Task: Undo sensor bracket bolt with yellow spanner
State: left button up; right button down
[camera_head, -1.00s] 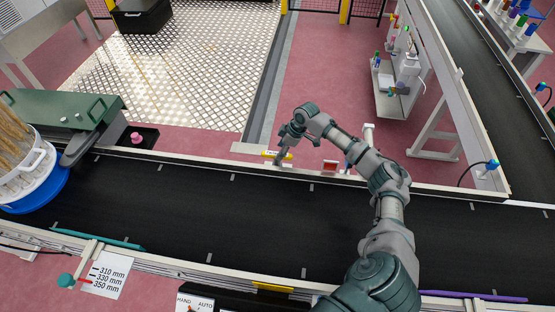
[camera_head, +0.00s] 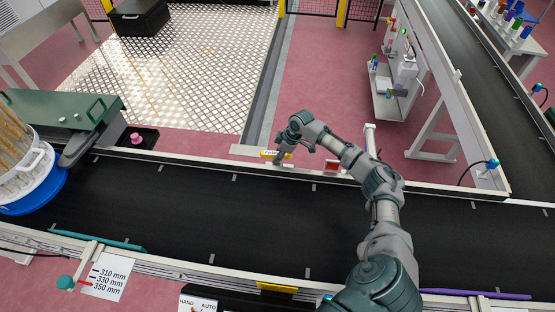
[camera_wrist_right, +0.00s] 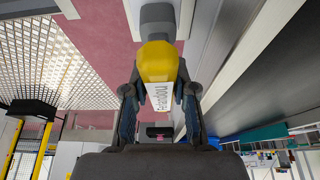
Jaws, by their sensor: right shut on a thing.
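My right gripper (camera_head: 279,160) is at the far rail of the black conveyor. A yellow piece with a white label (camera_head: 269,153) is at its fingers. In the right wrist view the gripper (camera_wrist_right: 160,80) has its two fingers on either side of this yellow-ended, white-labelled piece (camera_wrist_right: 158,62), which looks like the yellow spanner, and is shut on it. A grey block (camera_wrist_right: 157,18) lies just beyond its yellow end; I cannot tell whether they touch. The sensor bracket and its bolt cannot be made out clearly. My left gripper is not in view.
The conveyor belt (camera_head: 170,205) is clear around my arm. A red-and-white block (camera_head: 331,166) stands on the far rail, right of the gripper. A white post (camera_head: 370,138) rises further right. A tub of wheat ears (camera_head: 22,160) stands at the left.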

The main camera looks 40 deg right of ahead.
jog(key=shift+w+d+r, duration=0.2)
jog(key=shift+r, duration=0.1)
jog(key=r, duration=0.1)
jog(key=r+p, duration=0.1)
jog(key=shift+d+r, duration=0.3)
jog(key=shift+r, duration=0.1)
jog(key=s+d, duration=0.2)
jog(key=d, duration=0.5)
jog(key=s+d+r, duration=0.1)
jog(key=s+d, duration=0.1)
jog(key=d, duration=0.6)
jog(key=shift+r, duration=0.3)
jog(key=c, duration=1.7)
grip_release()
jog(key=shift+a, duration=0.1)
grip_shut()
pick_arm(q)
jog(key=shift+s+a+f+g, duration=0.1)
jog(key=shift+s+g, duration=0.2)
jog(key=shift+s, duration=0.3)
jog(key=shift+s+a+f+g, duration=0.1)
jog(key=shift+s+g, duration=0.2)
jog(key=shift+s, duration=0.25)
pick_arm(e)
jog(key=shift+d+f, duration=0.15)
jog(key=shift+d, duration=0.05)
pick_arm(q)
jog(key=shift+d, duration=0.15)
pick_arm(e)
jog(key=shift+w+d, duration=0.1)
